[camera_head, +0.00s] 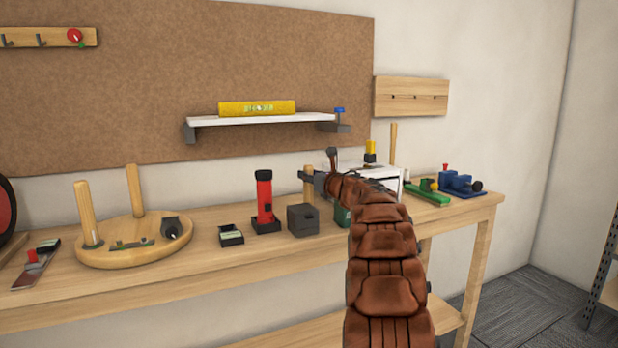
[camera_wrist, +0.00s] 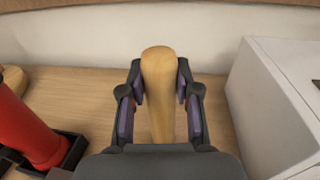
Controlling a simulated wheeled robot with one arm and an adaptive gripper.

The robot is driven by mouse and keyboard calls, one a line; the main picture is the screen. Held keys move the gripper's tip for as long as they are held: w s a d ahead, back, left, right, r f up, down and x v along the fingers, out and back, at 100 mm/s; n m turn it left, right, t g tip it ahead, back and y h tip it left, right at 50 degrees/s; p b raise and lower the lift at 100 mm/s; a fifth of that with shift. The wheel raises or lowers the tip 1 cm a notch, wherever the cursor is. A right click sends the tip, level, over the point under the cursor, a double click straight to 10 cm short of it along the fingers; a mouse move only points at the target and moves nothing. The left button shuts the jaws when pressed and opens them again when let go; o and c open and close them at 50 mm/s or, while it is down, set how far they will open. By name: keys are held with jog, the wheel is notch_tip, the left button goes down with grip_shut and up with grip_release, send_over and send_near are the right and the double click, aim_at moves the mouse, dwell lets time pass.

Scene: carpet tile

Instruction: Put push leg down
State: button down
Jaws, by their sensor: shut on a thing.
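A pale wooden leg (camera_wrist: 160,75) with a rounded top stands between the two fingers of my gripper (camera_wrist: 159,95) in the wrist view. The gripper is shut on it. In the head view the leg (camera_head: 308,187) shows just left of my gripper (camera_head: 316,182), above the workbench and behind a dark grey block. Its lower end is hidden, so I cannot tell whether it touches the bench. A round wooden stool seat (camera_head: 100,255) lies on the bench at left with two upright legs. Another wooden leg (camera_head: 393,143) stands at the back right.
A red torch (camera_head: 264,197) in a black holder is left of the gripper. A white box (camera_wrist: 285,110) stands close on the right. The dark grey block (camera_head: 302,220) is in front. A shelf (camera_head: 262,120) with a yellow level hangs above the workbench (camera_head: 190,270).

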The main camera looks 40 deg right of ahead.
jog(key=shift+f, duration=0.15)
jog(key=c, duration=0.8)
grip_release()
jog(key=s, duration=0.4)
jog(key=s+a, duration=0.1)
jog(key=s, duration=0.3)
jog(key=s+a+b, duration=0.1)
jog(key=s, duration=0.3)
jog(key=shift+w+a+r, duration=0.1)
jog(key=shift+r, duration=0.15)
